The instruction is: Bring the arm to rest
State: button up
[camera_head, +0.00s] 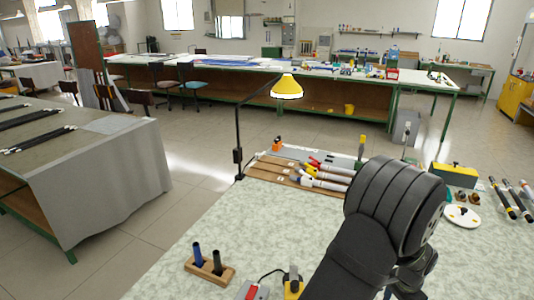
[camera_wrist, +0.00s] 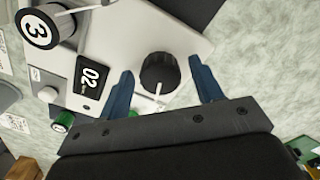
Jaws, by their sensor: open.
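My gripper (camera_wrist: 161,66) shows in the wrist view with its two blue fingers spread apart and nothing held between them. A white device (camera_wrist: 203,45) with a black round knob (camera_wrist: 159,72) lies beyond the fingertips; the knob appears between the fingers, and I cannot tell the distance to it. In the camera_head view my dark arm covers the right front of the table, and my gripper is mostly hidden behind it. A wooden block (camera_head: 222,275) with two upright dark rods (camera_head: 207,257) stands at the table's front left.
A yellow lamp (camera_head: 287,88) rises at the table's back left corner. Tools lie on a wooden rack (camera_head: 285,172). Several rods (camera_head: 511,200) lie at right. The table's left middle is clear.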

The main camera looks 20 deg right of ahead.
jog(key=m, duration=0.4)
jog(key=shift+m, duration=0.4)
jog(key=o, duration=0.9)
jog(key=s+r+n, duration=0.3)
jog(key=r+n, duration=0.2)
jog(key=r, duration=0.5)
jog(key=s+a+r+n, duration=0.1)
jog(key=s+r+n, duration=0.25)
jog(key=r, duration=0.75)
jog(key=s+r+n, duration=0.2)
jog(key=r+n, duration=0.3)
jog(key=r, duration=0.5)
jog(key=shift+n, duration=0.25)
jog(key=f, duration=0.9)
jog(key=shift+s+a+f, duration=0.1)
jog(key=shift+s+f, duration=0.15)
jog(key=shift+f, duration=0.05)
jog(key=shift+r, duration=0.15)
